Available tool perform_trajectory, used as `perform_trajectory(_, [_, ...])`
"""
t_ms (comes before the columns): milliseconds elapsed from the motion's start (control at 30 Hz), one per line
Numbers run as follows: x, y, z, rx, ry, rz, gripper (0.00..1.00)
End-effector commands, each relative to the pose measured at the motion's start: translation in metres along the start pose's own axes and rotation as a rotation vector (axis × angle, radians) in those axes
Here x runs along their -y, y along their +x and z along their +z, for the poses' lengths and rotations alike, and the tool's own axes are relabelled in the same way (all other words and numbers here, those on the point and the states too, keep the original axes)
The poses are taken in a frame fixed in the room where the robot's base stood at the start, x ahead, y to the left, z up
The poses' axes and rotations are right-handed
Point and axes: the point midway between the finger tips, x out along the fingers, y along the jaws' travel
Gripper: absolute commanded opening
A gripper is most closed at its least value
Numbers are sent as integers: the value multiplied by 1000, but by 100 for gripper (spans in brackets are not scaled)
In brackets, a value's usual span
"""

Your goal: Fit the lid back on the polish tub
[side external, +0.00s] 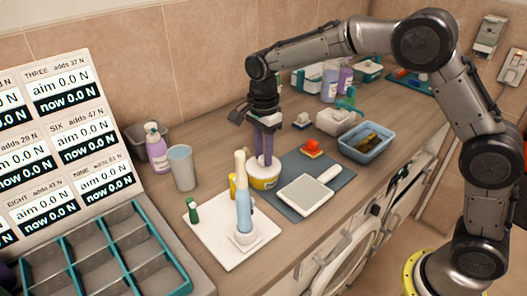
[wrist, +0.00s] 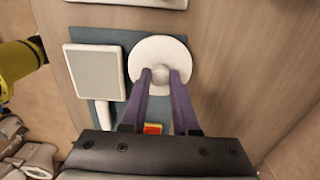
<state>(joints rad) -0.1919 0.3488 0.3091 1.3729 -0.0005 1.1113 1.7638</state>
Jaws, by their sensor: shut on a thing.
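The polish tub (side external: 265,182) is a low, round tub with a yellow band, standing at the left edge of the dark mat. The white round lid (wrist: 160,52) has a knob in its middle; in the side external view the lid (side external: 262,161) is at the top of the tub. My gripper (wrist: 160,78) points down with its purple fingers shut on the lid's knob. It also shows in the side external view (side external: 265,156). In the wrist view the lid hides the tub. I cannot tell whether the lid is fully seated.
A red item (side external: 312,147) and a blue bin (side external: 366,151) are to the right.

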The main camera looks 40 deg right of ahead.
Motion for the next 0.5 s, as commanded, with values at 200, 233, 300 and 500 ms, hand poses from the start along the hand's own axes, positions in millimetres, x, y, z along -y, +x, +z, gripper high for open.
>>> perform_trajectory(200, [0, 0, 0, 0, 0, 0, 37])
perform_trajectory(233, [0, 0, 0, 0, 0, -1, 43])
perform_trajectory(300, [0, 0, 0, 0, 0, -1, 55])
perform_trajectory(500, [0, 0, 0, 0, 0, -1, 63])
